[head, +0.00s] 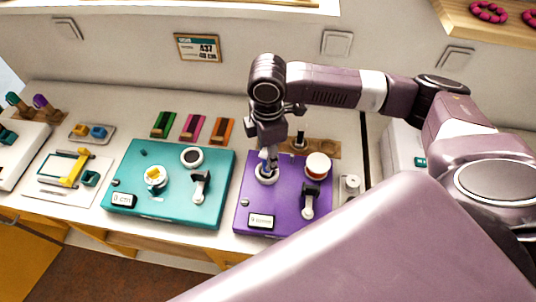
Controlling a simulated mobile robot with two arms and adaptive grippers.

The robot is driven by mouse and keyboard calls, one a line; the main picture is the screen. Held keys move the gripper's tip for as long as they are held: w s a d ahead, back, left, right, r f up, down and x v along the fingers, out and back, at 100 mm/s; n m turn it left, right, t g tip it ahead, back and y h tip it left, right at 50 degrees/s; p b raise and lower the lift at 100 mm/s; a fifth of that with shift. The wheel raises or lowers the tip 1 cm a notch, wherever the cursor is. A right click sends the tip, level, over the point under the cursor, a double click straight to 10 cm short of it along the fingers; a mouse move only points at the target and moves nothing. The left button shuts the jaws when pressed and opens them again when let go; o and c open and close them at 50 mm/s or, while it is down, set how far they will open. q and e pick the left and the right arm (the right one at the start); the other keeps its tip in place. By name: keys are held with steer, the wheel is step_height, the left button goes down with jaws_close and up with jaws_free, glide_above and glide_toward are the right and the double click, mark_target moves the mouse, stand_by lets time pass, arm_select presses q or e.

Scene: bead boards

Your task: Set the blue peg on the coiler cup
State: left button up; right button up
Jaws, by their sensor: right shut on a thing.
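My right gripper (268,156) reaches down over the purple board (288,168), shut on a small piece that its fingers mostly hide. I take the piece to be the blue peg, though its colour is hard to tell. Directly below the fingertips is a round white-rimmed cup (258,178) on the board's left part. It is probably the coiler cup. I cannot tell whether the piece touches it. My left gripper is not in view.
Beside the cup are a white-topped round part (318,163) and a black-and-white lever (309,198). A teal board (130,168) lies to the left. A wooden holder (325,149) stands behind the purple board. Green, pink and orange blocks (193,126) lie farther back.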

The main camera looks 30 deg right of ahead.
steer(key=shift+f, duration=0.15)
steer(key=o, duration=1.3)
steer(key=shift+o, duration=0.2)
step_height(320, 180, up, 7)
steer(key=p, duration=0.9)
